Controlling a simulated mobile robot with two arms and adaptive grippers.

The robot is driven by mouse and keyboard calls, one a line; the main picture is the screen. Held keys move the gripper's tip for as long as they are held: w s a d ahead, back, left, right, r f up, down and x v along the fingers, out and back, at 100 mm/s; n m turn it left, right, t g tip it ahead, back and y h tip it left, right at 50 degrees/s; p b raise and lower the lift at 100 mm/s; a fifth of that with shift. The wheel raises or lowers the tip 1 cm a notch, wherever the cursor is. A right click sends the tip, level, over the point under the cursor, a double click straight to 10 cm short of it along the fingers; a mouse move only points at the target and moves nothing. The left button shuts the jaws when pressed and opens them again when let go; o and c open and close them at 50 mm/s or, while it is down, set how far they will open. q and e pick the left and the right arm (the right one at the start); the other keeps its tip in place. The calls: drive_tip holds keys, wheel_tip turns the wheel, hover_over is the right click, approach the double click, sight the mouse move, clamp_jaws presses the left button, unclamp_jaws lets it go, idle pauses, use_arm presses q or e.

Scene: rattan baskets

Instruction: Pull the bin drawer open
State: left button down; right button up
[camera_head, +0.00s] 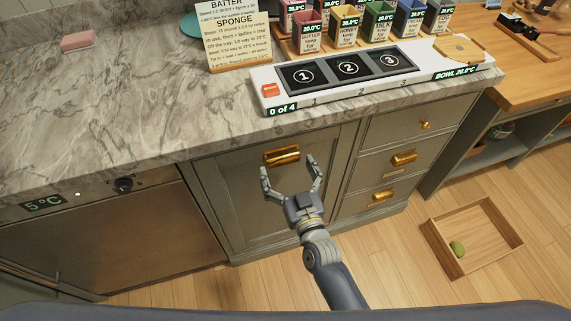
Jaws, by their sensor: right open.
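The bin drawer (237,200) is a wide grey-green panel under the counter. Its front looks flush with the cabinet. A brass handle (281,156) runs across its top. My right gripper (287,169) is open and empty in front of the panel, with its fingertips just below the handle and spread to either side of it. I cannot tell whether the fingertips touch the handle or the panel. My left gripper is not in view.
Three smaller drawers (389,160) with brass handles are on the right. A fridge-like unit (110,240) is on the left. A wooden tray (480,231) with a green object lies on the floor. The marble counter (120,110) overhangs the cabinets.

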drive_tip(key=shift+w+a, duration=0.2)
drive_tip(key=shift+w, duration=0.45)
drive_tip(key=c, duration=1.5)
drive_tip(key=shift+s, duration=0.15)
